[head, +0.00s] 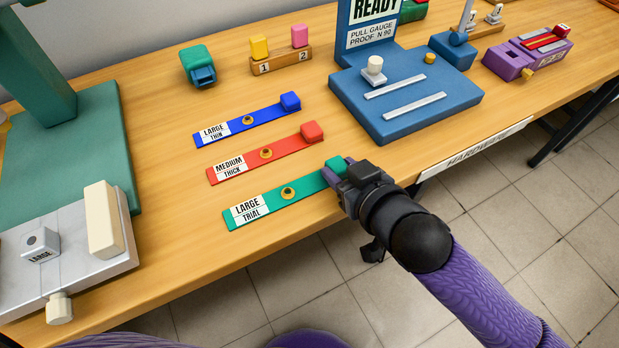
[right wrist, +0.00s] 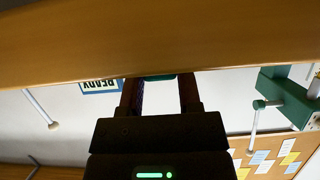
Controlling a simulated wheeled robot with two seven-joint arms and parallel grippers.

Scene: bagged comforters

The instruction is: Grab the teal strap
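The teal strap (head: 288,194) lies flat near the table's front edge, with a label reading "LARGE TRIAL", a brass eyelet and a teal end block at its right end. My right gripper (head: 342,170) is at that end block, reaching in from the right. In the right wrist view, the teal block (right wrist: 160,77) shows between the tips of my right gripper's fingers. The fingers stand apart on either side of it; I cannot tell whether they press on it. Part of the block is hidden by the gripper. My left gripper is not in view.
A red strap (head: 268,153) and a blue strap (head: 250,119) lie behind the teal one. A grey fixture (head: 80,262) is at the left.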

